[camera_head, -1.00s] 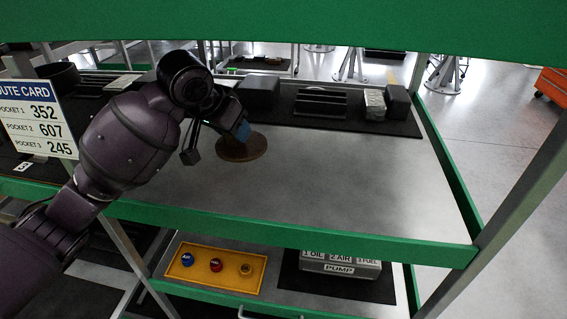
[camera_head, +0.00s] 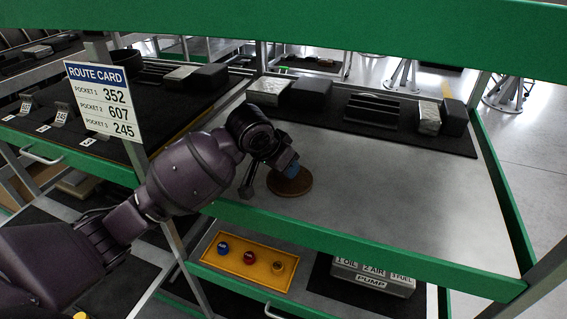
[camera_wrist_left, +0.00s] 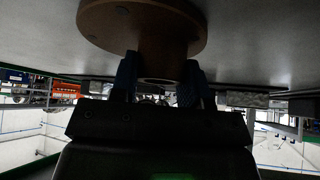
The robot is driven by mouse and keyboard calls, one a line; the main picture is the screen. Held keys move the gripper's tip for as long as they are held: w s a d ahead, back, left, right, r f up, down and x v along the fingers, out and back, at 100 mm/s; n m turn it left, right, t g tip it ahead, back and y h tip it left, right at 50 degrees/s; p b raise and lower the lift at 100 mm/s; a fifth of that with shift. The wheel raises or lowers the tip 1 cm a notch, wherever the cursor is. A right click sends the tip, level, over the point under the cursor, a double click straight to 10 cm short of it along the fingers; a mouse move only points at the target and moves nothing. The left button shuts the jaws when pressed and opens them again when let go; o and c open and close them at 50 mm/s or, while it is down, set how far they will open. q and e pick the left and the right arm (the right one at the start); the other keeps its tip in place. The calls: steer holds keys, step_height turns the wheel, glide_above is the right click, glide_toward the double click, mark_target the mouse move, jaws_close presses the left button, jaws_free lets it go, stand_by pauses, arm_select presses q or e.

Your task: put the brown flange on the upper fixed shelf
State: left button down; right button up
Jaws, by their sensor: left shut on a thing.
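The brown flange (camera_head: 291,183) is a round brown disc low over the grey shelf deck (camera_head: 400,190), near its left end. My left gripper (camera_head: 288,168), with blue fingertips, reaches in from the left over the green front rail and is shut on the flange from above. In the left wrist view the flange (camera_wrist_left: 145,28) shows its wide disc against the grey deck, with its narrower hub between the blue fingers (camera_wrist_left: 158,80). I cannot tell whether the disc touches the deck. My right gripper is not in view.
A black mat (camera_head: 345,118) with dark blocks and silvery blocks lies along the back of the deck. A route card (camera_head: 105,100) hangs at the left. The deck right of the flange is clear.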

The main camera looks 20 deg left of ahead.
arm_select(q)
steer(key=c, duration=0.6)
jaws_free()
steer(key=shift+s+r, duration=0.15)
steer(key=shift+r, duration=0.2)
steer(key=v, duration=1.1)
steer(key=shift+r+b, duration=0.15)
steer(key=shift+b, duration=0.3)
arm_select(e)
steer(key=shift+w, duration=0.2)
arm_select(q)
steer(key=shift+s+a, duration=0.1)
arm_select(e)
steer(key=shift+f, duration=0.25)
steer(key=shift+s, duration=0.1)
